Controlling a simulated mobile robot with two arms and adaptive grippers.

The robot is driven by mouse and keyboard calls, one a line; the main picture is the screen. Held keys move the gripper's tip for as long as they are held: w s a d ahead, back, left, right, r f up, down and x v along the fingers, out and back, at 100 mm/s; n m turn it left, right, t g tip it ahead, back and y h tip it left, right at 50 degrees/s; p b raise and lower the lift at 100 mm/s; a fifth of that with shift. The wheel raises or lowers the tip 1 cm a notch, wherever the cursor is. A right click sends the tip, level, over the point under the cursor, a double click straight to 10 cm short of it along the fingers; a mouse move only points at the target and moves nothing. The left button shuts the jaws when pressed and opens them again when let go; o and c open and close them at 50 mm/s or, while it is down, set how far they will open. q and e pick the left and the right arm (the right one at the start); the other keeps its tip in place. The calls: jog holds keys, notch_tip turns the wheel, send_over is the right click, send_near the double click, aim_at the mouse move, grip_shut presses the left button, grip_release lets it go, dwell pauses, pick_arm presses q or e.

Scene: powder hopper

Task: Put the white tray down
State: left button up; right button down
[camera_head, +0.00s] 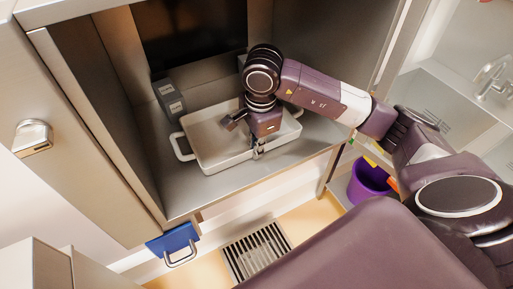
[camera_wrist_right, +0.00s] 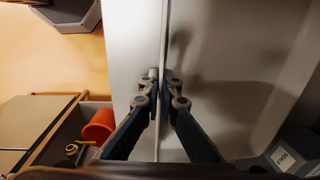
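The white tray (camera_head: 205,142) is a shallow rectangular pan with a loop handle at each end. It is inside the open metal cabinet (camera_head: 190,192), over the cabinet floor near the front. I cannot tell whether it touches the floor or hangs just above it. My right gripper (camera_head: 259,152) points down at the tray's near long wall. In the right wrist view, the fingers of my right gripper (camera_wrist_right: 161,78) close on the thin wall of the tray (camera_wrist_right: 235,70), one on each side. My left gripper is not in view.
Grey labelled blocks (camera_head: 168,98) stand behind the tray at the left. The cabinet's side walls flank it. A blue piece with a handle (camera_head: 175,243) is below the front edge. A purple bin (camera_head: 368,182) and a sink (camera_head: 450,105) are at the right.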

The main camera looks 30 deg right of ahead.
jog(key=c, duration=2.2)
grip_release()
jog(key=shift+o, duration=0.2)
jog(key=shift+r+p, duration=0.25)
jog(key=shift+p, duration=0.1)
notch_tip(320, 180, up, 12)
jog(key=s, duration=0.1)
jog(key=shift+f+b, duration=0.15)
jog(key=shift+b, duration=0.15)
jog(key=shift+s+f, duration=0.1)
jog(key=shift+s, duration=0.05)
